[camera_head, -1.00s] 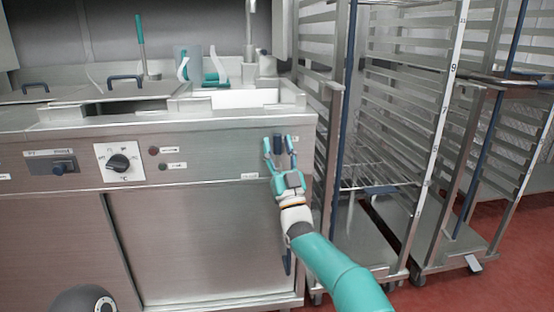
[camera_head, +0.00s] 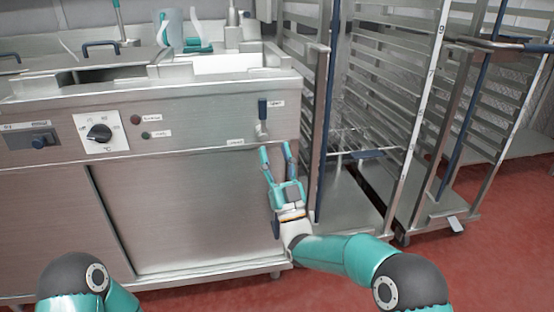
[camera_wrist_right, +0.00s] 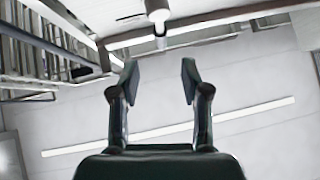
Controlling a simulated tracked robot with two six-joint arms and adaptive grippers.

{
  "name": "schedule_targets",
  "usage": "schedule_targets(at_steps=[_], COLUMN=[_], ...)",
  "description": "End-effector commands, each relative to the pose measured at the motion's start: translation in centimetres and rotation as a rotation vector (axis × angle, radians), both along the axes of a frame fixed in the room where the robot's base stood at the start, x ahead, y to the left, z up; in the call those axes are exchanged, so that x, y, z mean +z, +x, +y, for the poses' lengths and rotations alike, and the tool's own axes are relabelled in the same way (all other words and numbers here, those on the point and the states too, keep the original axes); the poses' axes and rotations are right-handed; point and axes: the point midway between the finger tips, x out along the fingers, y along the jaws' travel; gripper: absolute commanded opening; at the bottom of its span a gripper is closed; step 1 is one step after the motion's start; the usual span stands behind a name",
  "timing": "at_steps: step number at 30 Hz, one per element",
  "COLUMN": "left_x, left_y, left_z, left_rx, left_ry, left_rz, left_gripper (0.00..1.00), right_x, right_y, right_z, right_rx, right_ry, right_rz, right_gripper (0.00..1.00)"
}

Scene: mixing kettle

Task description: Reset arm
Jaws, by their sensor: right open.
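My right gripper (camera_head: 275,158) is in front of the steel kettle unit (camera_head: 190,210), below a small tap with a blue handle (camera_head: 262,112). Its two teal fingers point up and are apart, with nothing between them. In the right wrist view my right gripper (camera_wrist_right: 158,75) also shows open and empty, with ceiling and light strips beyond it. My left arm shows only as a grey and teal joint at the bottom left of the head view; its gripper is out of the frame.
A black dial (camera_head: 99,133) and a switch (camera_head: 38,141) sit on the front panel. Tall wheeled racks (camera_head: 400,110) stand close to the right of my right arm. The red floor (camera_head: 480,265) is clear at the bottom right. A jug (camera_head: 172,28) stands on top at the back.

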Motion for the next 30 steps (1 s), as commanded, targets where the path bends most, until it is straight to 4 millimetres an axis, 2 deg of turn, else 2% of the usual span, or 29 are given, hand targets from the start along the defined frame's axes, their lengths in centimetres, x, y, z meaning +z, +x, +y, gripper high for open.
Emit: schedule_targets(at_steps=[5,15,17,19,21,23,24,26,30], left_x=[0.0,0.0,0.0,0.2,0.4,0.7,0.8,1.0,1.4], left_y=[0.0,0.0,0.0,0.0,0.0,0.0,0.0,0.0,0.0], left_z=[0.0,0.0,0.0,0.0,0.0,0.0,0.0,0.0,0.0], left_rx=[0.0,0.0,0.0,0.0,0.0,0.0,0.0,0.0,0.0], left_ry=[0.0,0.0,0.0,0.0,0.0,0.0,0.0,0.0,0.0], left_rz=[0.0,0.0,0.0,0.0,0.0,0.0,0.0,0.0,0.0], left_gripper=[0.81,0.81,0.81,0.81,0.81,0.81,0.81,0.81,0.81], right_x=[-0.6,-0.7,-0.8,-1.1,-1.7,-3.6,-5.4,-9.0,-18.8], right_y=[-0.6,-0.5,-0.2,0.4,1.2,1.7,1.9,2.1,0.8], right_z=[-0.3,-0.6,-1.4,-2.9,-5.5,-8.1,-9.9,-12.0,-15.9], right_rx=[-0.001,-0.006,-0.017,-0.042,-0.08,-0.114,-0.136,-0.162,-0.19], right_ry=[0.0,0.001,0.001,0.002,0.001,-0.006,-0.01,-0.028,-0.066], right_rz=[0.0,0.002,0.005,0.011,0.027,0.078,0.13,0.245,0.582], right_gripper=[0.46,0.46,0.46,0.46,0.46,0.46,0.46,0.46,0.46])
